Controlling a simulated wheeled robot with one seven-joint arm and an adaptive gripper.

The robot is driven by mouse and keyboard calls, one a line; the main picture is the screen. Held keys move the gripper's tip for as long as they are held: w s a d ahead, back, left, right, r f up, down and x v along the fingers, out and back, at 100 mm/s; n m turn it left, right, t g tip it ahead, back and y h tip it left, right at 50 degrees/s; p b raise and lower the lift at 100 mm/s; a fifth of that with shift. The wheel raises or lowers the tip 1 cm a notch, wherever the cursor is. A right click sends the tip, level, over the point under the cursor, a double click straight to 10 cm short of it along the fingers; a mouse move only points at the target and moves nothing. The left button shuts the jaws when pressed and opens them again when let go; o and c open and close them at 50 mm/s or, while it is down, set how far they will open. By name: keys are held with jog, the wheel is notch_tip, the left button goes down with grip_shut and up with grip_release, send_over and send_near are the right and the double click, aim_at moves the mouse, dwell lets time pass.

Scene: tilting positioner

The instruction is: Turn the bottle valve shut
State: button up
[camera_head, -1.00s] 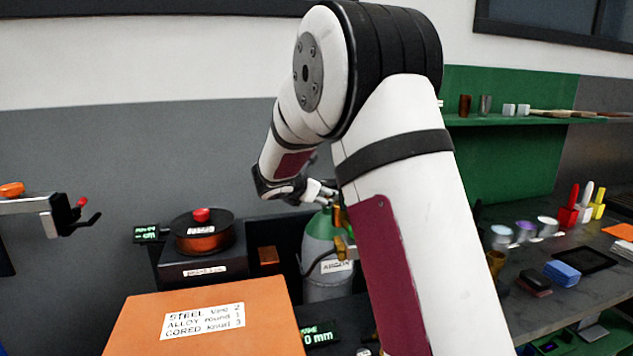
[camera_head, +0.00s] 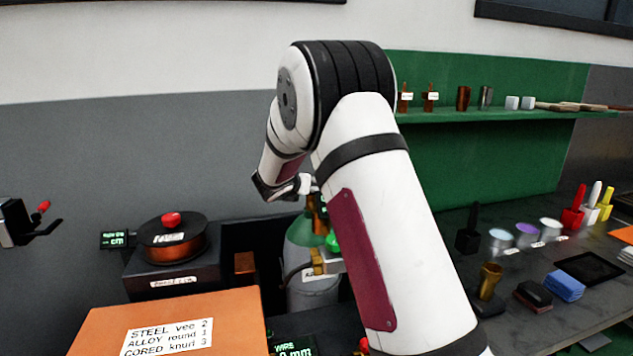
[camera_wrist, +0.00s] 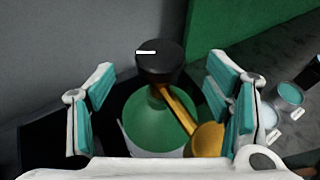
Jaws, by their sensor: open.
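The gas bottle (camera_head: 300,292) stands by the wall, grey with a green shoulder; a brass fitting (camera_head: 318,262) shows in front of it. The wrist view looks down on its green shoulder (camera_wrist: 158,128). The bottle valve's round black knob (camera_wrist: 160,62), with a white mark, sits above that shoulder. My gripper (camera_wrist: 162,80) is open, with one teal-padded finger at each side of the picture. The knob lies between the finger directions, near the fingertips' level in the picture, and neither finger seems to touch it. In the head view my arm hides the knob and most of the gripper.
A brass regulator (camera_wrist: 207,138) and its stem lie close to the right finger. Left of the bottle is a black unit with a copper wire spool (camera_head: 172,245). An orange box (camera_head: 165,325) stands in front. The worktop at right holds several cups and blocks.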

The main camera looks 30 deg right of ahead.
jog(key=shift+x, duration=3.6)
jog(key=c, duration=1.2)
jog(key=shift+o, duration=0.2)
